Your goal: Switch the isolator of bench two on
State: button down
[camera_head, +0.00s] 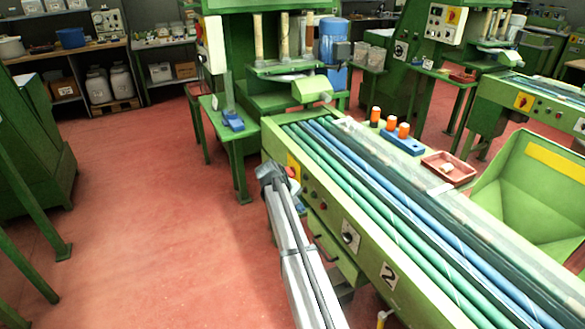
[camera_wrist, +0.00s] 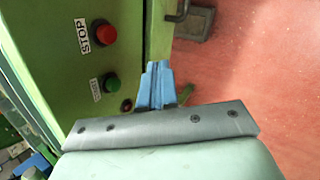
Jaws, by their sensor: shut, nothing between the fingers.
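A black rotary knob on a white plate (camera_head: 348,237) sits farther along. My gripper is in front of the panel; its blue fingers (camera_wrist: 157,72) are shut and empty in the wrist view. They are beside a red STOP button (camera_wrist: 103,33) and a green button (camera_wrist: 111,82). The isolator is not recognisable there.
A drawer (camera_head: 332,250) with a handle is below the panel. Green and blue rods lie along the bench top. A blue holder with orange-topped items (camera_head: 403,140) and a red tray (camera_head: 448,169) stand on its far side. The red floor (camera_head: 150,210) at left is clear.

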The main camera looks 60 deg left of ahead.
jog(key=w+a+r+m+g+y, duration=0.1)
jog(key=w+a+r+g+y, duration=0.1)
jog(key=a+r, duration=0.5)
jog(key=w+a+r+m+g+y, duration=0.2)
jog(key=w+a+r+g, duration=0.2)
jog(key=a+r, duration=0.4)
notch_tip(320, 180, up, 2)
jog(key=shift+w+a+r, duration=0.1)
jog(key=shift+w+a, duration=0.1)
jog(key=shift+w, duration=0.15)
send_over(292, 174)
notch_tip(292, 174, down, 12)
jog(key=shift+d+r, duration=0.1)
jog(key=shift+d, duration=0.05)
jog(key=shift+f, duration=0.95)
jog(key=shift+d, duration=0.1)
jog(key=shift+d+f, duration=0.2)
jog(key=shift+d, duration=0.05)
